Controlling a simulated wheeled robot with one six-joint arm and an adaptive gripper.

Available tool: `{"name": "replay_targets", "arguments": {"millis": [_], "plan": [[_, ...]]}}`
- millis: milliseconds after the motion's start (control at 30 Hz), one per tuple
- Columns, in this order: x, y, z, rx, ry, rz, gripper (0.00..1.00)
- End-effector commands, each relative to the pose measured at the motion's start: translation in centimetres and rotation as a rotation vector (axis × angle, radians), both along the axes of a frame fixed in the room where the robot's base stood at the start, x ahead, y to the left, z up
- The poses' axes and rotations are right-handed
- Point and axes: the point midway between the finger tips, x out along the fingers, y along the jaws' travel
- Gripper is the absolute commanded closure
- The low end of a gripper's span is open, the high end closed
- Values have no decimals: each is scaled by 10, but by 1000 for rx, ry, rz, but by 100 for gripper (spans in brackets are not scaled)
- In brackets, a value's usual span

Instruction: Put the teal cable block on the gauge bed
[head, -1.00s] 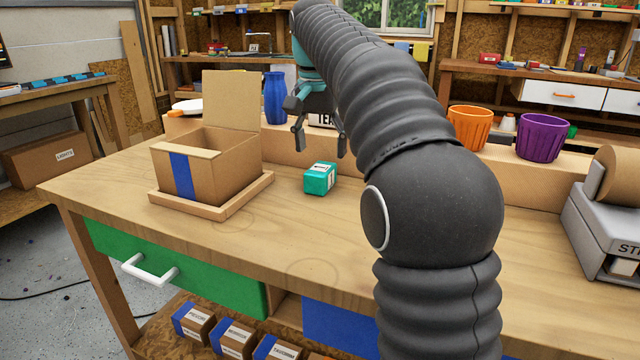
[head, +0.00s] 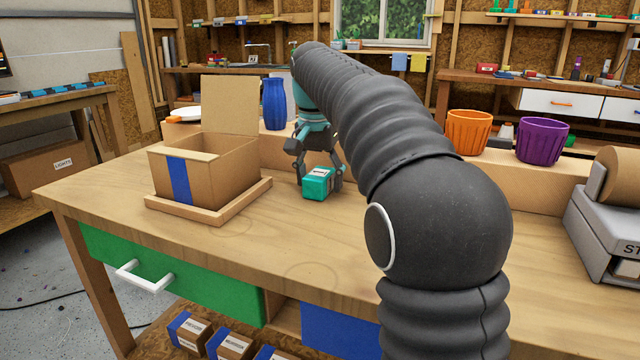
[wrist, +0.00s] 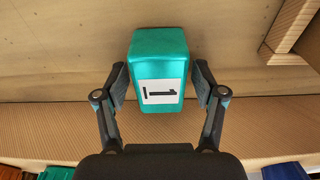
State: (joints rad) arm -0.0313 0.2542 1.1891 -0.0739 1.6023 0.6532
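The teal cable block (head: 318,183) is a small teal box with a white label on the wooden bench top. It also shows upright in the middle of the wrist view (wrist: 159,62). My gripper (head: 322,178) is lowered around it from behind. In the wrist view my gripper (wrist: 160,84) has one finger on each side of the block, with a narrow gap on both sides. It is open. I cannot pick out a gauge bed for certain in these frames.
An open carton (head: 205,165) with a blue stripe stands in a wooden tray (head: 225,212) left of the block. A blue vase (head: 274,103), orange pot (head: 469,132) and purple pot (head: 542,141) stand behind. A grey machine (head: 605,225) sits at right. The front bench is clear.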

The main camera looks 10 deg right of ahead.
Motion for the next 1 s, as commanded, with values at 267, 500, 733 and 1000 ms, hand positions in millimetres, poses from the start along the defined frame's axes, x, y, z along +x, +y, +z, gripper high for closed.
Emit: {"name": "replay_targets", "arguments": {"millis": [267, 500, 733, 1000], "plan": [[0, 0, 0, 0, 0, 0, 95], [0, 0, 2, 0, 0, 0, 95], [0, 0, 26, 0, -2, 0, 95], [1, 0, 76, 0, -2, -1, 95]]}}
